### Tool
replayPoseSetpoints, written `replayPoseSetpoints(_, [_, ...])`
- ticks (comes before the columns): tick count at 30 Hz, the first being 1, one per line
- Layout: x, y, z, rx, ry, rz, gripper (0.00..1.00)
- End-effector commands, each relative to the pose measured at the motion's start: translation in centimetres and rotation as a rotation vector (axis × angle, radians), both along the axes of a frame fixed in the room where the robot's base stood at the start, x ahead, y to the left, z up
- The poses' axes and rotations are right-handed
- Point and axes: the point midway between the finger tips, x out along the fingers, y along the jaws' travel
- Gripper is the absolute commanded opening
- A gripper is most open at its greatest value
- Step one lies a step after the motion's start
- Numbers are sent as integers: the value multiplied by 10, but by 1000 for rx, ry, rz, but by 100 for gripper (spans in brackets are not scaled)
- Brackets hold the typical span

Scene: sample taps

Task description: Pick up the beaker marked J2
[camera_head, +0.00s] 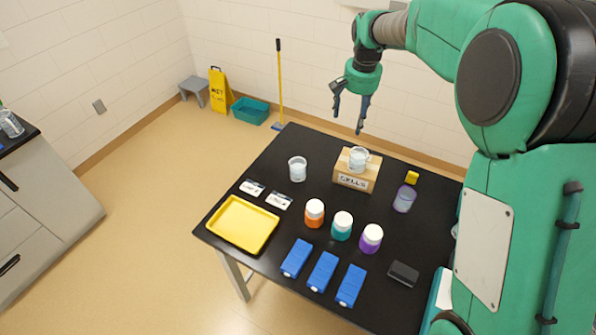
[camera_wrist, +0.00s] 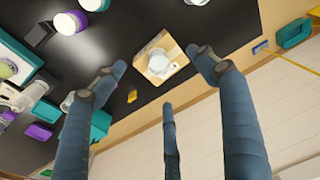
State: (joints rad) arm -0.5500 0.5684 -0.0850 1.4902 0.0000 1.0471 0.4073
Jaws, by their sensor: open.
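Three beakers stand on the black table. One clear beaker (camera_head: 359,157) sits on a wooden block (camera_head: 352,182) with a printed label. A second clear beaker (camera_head: 297,169) stands on the tabletop to its left, and a purple-tinted beaker (camera_head: 404,199) stands to the right. I cannot read a J2 mark on any of them. My gripper (camera_head: 348,116) is open and empty, high above the table's back edge. In the wrist view the block's beaker (camera_wrist: 160,63) shows beyond my spread fingers (camera_wrist: 160,82).
A yellow tray (camera_head: 242,224), white cards (camera_head: 279,200), orange (camera_head: 314,213), teal (camera_head: 342,225) and purple (camera_head: 371,238) jars, blue boxes (camera_head: 322,271) and a dark block (camera_head: 403,273) occupy the table. A yellow cube (camera_head: 412,177) lies near the purple-tinted beaker.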

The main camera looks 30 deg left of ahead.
Motion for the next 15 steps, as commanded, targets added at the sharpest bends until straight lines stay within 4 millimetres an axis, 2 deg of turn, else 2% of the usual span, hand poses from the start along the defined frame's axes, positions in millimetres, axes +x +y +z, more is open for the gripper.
replayPoseSetpoints(3, [6,34,-26,-10,19,10,72])
replayPoseSetpoints(15, [6,137,-120,-44,74,34,72])
